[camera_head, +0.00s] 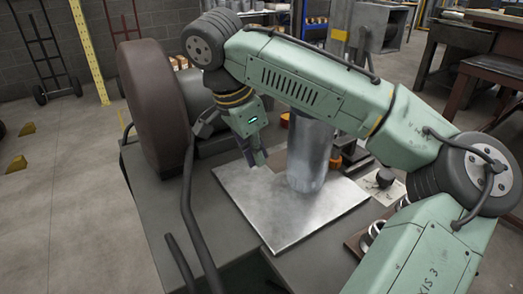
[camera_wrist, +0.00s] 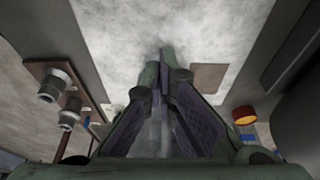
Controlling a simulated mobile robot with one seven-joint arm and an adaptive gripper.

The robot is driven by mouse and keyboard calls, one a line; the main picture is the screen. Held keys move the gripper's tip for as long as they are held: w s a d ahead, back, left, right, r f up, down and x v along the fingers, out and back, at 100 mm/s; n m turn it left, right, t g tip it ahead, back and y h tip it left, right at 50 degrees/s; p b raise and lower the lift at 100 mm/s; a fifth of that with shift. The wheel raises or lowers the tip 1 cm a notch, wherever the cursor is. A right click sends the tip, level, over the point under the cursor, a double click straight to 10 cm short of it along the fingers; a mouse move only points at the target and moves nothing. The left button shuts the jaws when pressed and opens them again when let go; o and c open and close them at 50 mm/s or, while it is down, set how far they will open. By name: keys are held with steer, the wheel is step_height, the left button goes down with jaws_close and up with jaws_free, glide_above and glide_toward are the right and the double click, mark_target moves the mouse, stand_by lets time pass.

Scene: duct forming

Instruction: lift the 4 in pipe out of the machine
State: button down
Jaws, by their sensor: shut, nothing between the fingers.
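A shiny silver pipe (camera_head: 308,155) stands upright at the metal sheet in the head view; my arm crosses in front of its upper part. I cannot tell whether the grey column above my arm belongs to it. The machine (camera_head: 190,225) has a dark grey bed with a large brown round part on its left. My gripper (camera_head: 256,162) is to the left of the pipe, apart from it, pointing down over the sheet. In the wrist view my gripper's fingertips (camera_wrist: 166,62) are together and empty. I cannot make out the pipe in the wrist view.
The flat metal sheet (camera_head: 285,218) lies on the bed. A dark bent bar (camera_head: 188,185) rises at the front left. Metal fittings (camera_wrist: 55,85) and a red-and-yellow round item (camera_wrist: 244,115) lie near the sheet. Open floor is at the left.

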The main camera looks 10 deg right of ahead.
mark_target(290, 182)
steer(key=x, duration=0.7)
steer(key=shift+f, duration=0.3)
steer(key=shift+w+d, duration=0.25)
steer(key=shift+d, duration=0.35)
steer(key=shift+w+d, duration=0.25)
steer(key=shift+d, duration=0.35)
steer(key=shift+w+d+p, duration=0.3)
steer(key=shift+w+d, duration=0.05)
steer(key=shift+d, duration=0.35)
steer(key=shift+w+d+r+p, duration=0.1)
steer(key=shift+w+d+p, duration=0.2)
steer(key=shift+d+p, duration=0.45)
steer(key=shift+d, duration=0.15)
